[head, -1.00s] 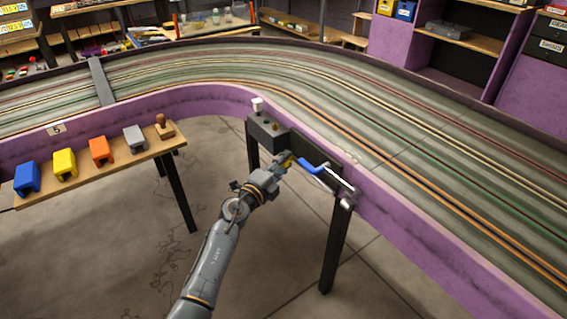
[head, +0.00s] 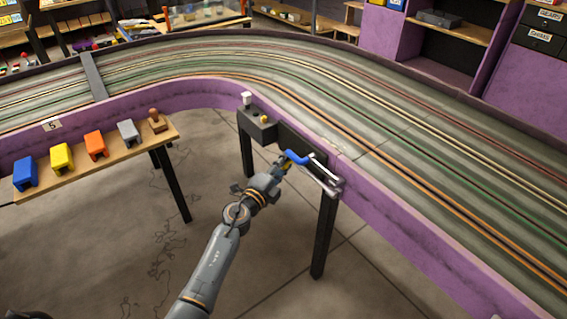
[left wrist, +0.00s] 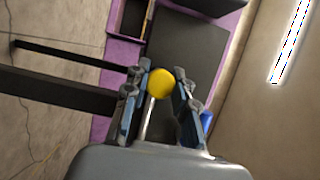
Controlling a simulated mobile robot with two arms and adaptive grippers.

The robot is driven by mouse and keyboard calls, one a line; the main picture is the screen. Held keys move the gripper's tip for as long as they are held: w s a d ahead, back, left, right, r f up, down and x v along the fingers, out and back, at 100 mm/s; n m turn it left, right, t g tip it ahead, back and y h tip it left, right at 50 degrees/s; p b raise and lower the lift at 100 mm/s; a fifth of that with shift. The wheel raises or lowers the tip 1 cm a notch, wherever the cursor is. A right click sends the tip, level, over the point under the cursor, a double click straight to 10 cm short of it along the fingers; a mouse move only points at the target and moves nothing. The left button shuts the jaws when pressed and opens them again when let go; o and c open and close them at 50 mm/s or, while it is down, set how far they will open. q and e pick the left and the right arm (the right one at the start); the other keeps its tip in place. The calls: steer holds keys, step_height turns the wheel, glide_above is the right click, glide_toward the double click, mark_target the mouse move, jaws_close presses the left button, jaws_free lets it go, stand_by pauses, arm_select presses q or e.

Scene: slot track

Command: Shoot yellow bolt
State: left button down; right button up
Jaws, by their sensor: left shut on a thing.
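My left gripper (head: 284,164) is at the near side of the black stand beside the purple track wall. In the left wrist view it is shut on a round yellow knob (left wrist: 160,83), with a thin metal rod below it between the fingers. Close beside the gripper is a blue handle (head: 296,157) with a metal lever (head: 325,180); a blue part also shows behind a finger in the wrist view. A dark box (head: 257,127) with a white knob (head: 246,99) and a small yellow spot (head: 263,119) sits on the stand. My right gripper is not in view.
A wooden shelf (head: 90,170) at left holds blue, yellow, orange and grey blocks and a wooden stamp-like piece (head: 157,120). The purple-walled slot track (head: 430,195) curves behind the stand. Black stand legs (head: 324,235) rise from the floor, which is open around the arm.

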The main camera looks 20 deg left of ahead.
arm_select(q)
steer(key=shift+s+d+f, duration=0.15)
steer(key=shift+d+f, duration=0.05)
steer(key=shift+d, duration=0.05)
steer(key=c, duration=1.2)
jaws_free()
steer(key=shift+o, duration=0.7)
steer(key=shift+r, duration=0.15)
steer(key=shift+a, duration=0.1)
steer(key=shift+s, duration=0.15)
steer(key=v, duration=1.1)
steer(key=shift+s, duration=0.35)
steer(key=shift+a, duration=0.15)
